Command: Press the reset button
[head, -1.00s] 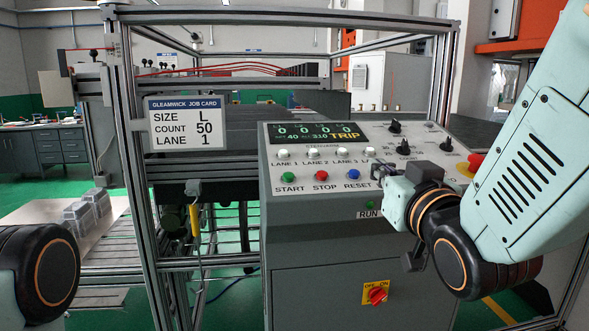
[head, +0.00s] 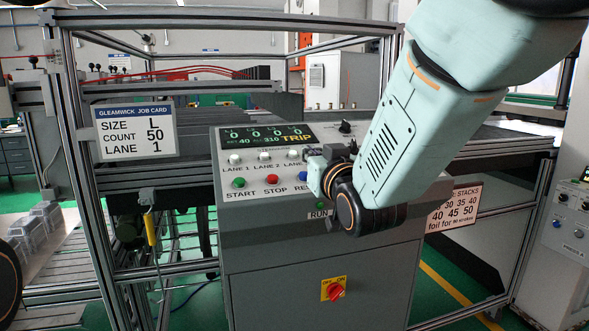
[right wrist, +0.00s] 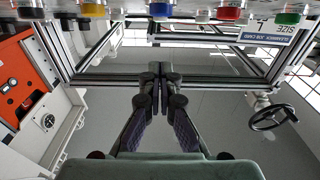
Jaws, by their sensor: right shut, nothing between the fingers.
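The blue reset button (head: 303,175) is on the sloped top of the grey control panel (head: 240,205), right of the red stop button (head: 271,179) and green start button (head: 239,182). Its RESET label is partly covered by my right gripper (head: 318,160). That gripper is just right of the button in the head view; whether it touches is unclear. The display (head: 266,136) reads TRIP. My left gripper is out of view.
White lane buttons (head: 235,158) sit above the start and stop buttons. A red rotary switch (head: 335,290) is on the cabinet front. A metal frame post (head: 75,170) with a job card (head: 135,130) stands left.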

